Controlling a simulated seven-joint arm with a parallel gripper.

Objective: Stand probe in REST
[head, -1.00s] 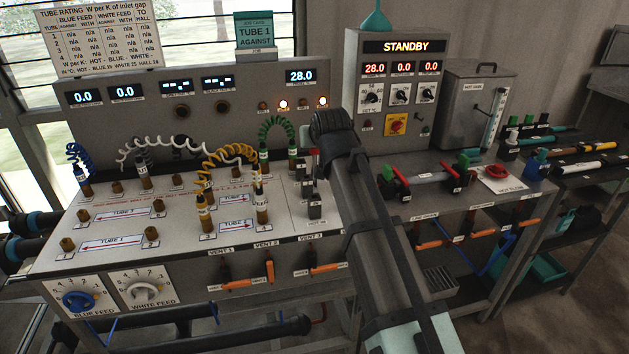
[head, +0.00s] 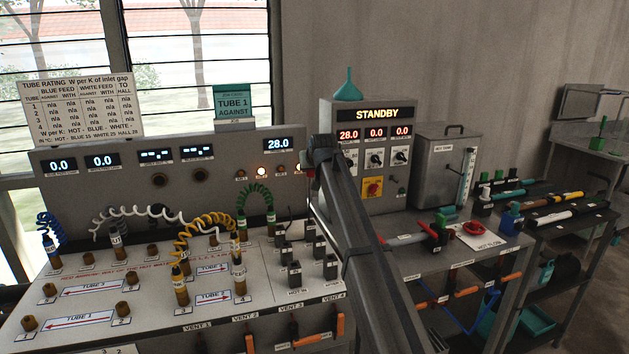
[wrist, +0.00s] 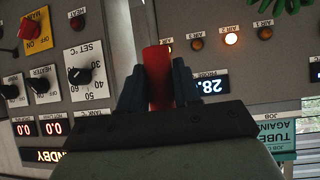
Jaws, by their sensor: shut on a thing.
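My gripper (wrist: 159,82) is shut on an upright red piece (wrist: 159,66), which I take to be the probe's handle. The red piece shows between the two dark fingers in the wrist view; its lower part is hidden by the hand. In the head view my gripper (head: 318,148) is raised in front of the gap between the meter panel and the STANDBY cabinet, and its fingers are mostly hidden. The probe display (head: 278,144) reads 28.0. I cannot make out a label reading REST in either view.
Several dark posts (head: 294,274) stand on the bench's right part, below my gripper. Coiled green (head: 254,196), yellow (head: 205,228) and white (head: 140,214) hoses rise left of it. The STANDBY cabinet (head: 345,112) is close on the right, with a tank (head: 437,165) beyond.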

